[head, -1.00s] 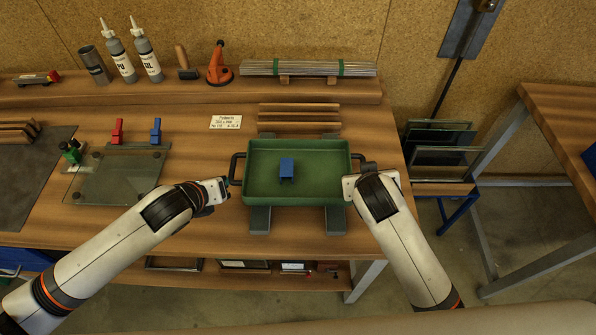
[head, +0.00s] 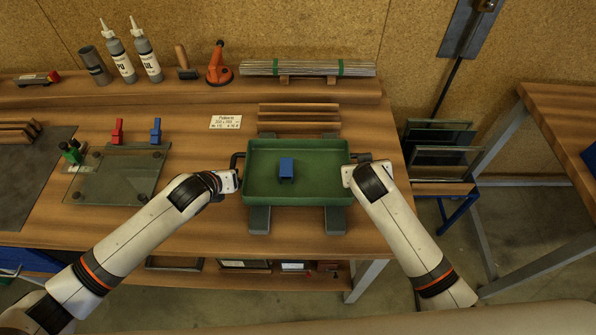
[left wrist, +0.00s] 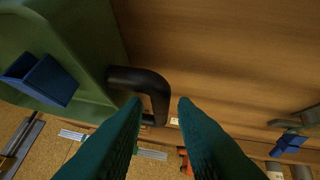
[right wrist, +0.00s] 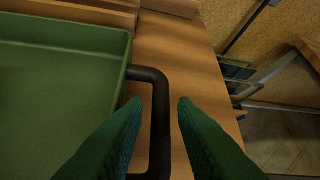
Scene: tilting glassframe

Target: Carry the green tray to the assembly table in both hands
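A black handle sticks out at each short side. My left gripper (head: 236,181) is at the left handle; in the left wrist view its open fingers (left wrist: 158,108) are on either side of the black handle (left wrist: 155,85), with gaps visible. My right gripper (head: 350,174) is at the right handle; in the right wrist view its open fingers (right wrist: 158,108) straddle the black handle (right wrist: 160,110), apart from it.
A glass pane (head: 120,178) with red, blue and green clamps lies left of the tray. Wooden strips (head: 300,118) and a label card (head: 225,122) lie behind it. Another wooden table (head: 560,120) stands at the right, past a rack of glass panes (head: 440,140).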

